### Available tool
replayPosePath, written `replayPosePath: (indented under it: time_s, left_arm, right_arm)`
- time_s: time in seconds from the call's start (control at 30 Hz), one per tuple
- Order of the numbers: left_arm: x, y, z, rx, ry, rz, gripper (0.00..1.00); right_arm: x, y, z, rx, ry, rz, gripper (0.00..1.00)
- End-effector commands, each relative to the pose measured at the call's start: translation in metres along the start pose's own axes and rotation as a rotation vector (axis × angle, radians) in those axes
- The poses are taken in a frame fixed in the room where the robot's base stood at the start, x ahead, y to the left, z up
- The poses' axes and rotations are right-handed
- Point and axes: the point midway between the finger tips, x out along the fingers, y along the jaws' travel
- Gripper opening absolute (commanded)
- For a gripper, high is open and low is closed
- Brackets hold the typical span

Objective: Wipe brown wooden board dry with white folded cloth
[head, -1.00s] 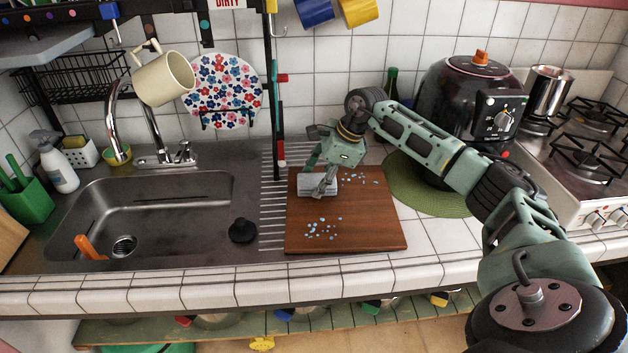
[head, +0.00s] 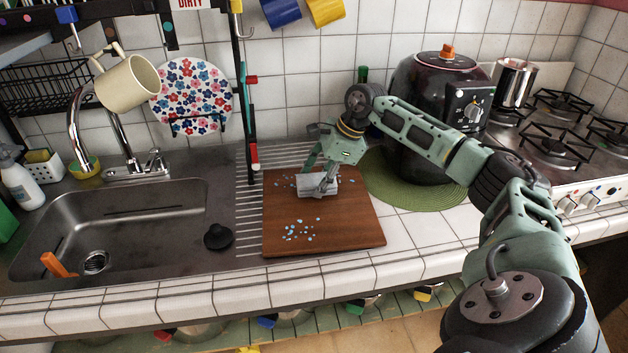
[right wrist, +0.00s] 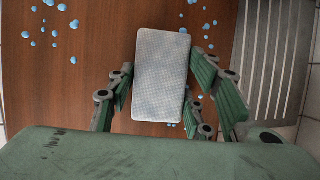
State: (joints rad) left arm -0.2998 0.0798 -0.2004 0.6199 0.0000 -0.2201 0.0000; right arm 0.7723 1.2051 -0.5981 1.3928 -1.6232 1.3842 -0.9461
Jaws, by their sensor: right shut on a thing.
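The brown wooden board (head: 345,229) lies on the counter right of the sink; it fills much of the right wrist view (right wrist: 85,85). The white folded cloth (head: 340,185) is at the board's back right part, seemingly flat against it. My right gripper (head: 322,186) is shut on the cloth, whose pale face shows between the fingers in the right wrist view (right wrist: 161,78). Blue water drops (head: 300,230) are scattered on the board's front middle, with a few at the back left of the cloth. The board under the cloth is hidden. My left gripper is out of view.
A metal sink (head: 150,215) with a black plug (head: 218,237) beside it lies left of the board. A dark cooker (head: 425,100) on a green round mat (head: 440,196) stands to the right. A black post (head: 241,90) rises behind the board's left side.

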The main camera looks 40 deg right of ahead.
Motion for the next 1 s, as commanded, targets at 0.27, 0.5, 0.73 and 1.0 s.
replayPosePath:
  time_s: [0.27,0.5,0.73,1.0]
  left_arm:
    - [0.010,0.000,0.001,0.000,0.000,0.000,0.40]
    - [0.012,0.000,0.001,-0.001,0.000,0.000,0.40]
    - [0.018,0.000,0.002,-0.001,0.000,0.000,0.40]
    - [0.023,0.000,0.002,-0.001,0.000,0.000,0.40]
  right_arm:
    - [-0.006,0.000,-0.023,0.002,0.002,-0.002,0.26]
    - [-0.011,0.000,-0.031,0.002,0.001,0.000,0.26]
    - [-0.017,0.000,-0.046,0.003,0.003,-0.001,0.26]
    - [-0.025,0.000,-0.061,0.001,0.002,0.000,0.26]
